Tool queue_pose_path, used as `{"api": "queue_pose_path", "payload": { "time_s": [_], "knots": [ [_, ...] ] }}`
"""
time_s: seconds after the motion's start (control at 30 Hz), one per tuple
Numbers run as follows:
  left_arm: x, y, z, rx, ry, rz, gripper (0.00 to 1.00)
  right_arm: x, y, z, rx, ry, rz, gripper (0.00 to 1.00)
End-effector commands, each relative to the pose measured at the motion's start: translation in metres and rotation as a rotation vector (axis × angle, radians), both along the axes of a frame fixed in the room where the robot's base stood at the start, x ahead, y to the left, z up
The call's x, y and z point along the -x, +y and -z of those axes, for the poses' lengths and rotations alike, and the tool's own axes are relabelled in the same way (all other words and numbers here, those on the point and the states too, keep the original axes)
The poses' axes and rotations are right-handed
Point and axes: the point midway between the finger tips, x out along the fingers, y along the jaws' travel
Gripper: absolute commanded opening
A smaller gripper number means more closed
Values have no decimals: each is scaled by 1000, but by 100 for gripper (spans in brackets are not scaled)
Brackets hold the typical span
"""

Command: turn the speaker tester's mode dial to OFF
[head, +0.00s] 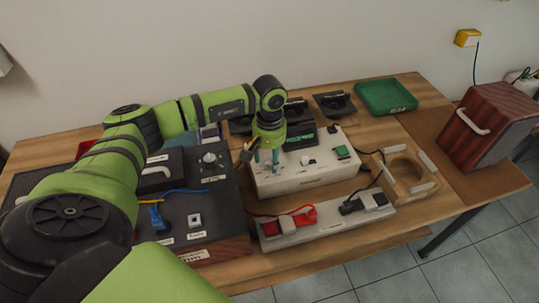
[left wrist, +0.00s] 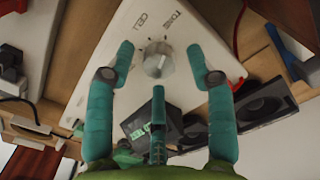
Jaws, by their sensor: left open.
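The speaker tester (head: 320,172) is a white box in the middle of the table; its pale top also shows in the left wrist view (left wrist: 112,62). In the left wrist view, the mode dial (left wrist: 158,62) is a round silver-grey knob with printed words around it, including what looks like TONE. I cannot read its setting for certain. My left gripper (head: 266,163) is over the left part of the tester and hides the dial in the head view. Its teal fingers (left wrist: 159,64) are spread open around the dial with visible gaps. My right gripper is out of view.
A dark panel box (head: 208,178) stands left of the tester. A power strip (head: 318,232) with a red plug lies in front. A wooden ring block (head: 405,172) is to the right, a green tray (head: 385,97) behind, and a wooden speaker (head: 490,128) at far right.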

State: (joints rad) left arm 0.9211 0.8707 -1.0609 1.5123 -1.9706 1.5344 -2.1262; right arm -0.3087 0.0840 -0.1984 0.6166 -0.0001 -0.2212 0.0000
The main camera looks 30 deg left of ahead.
Motion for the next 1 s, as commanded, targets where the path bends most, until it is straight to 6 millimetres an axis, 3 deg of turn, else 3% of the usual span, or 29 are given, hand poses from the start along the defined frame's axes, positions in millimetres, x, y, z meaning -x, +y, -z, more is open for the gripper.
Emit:
{"api": "queue_pose_path", "payload": {
  "time_s": [0.37, 0.5, 0.53, 1.0],
  "knots": [
    [0, -1, 9, 2, -1, 1, 55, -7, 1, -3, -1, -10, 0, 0],
    [0, -1, 9, 2, -1, 1, 2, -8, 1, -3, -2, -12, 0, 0],
    [0, -1, 9, 2, -1, 1, 0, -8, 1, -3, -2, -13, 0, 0],
    [0, 0, 11, 0, -1, -67, 0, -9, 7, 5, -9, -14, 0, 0]
  ]
}}
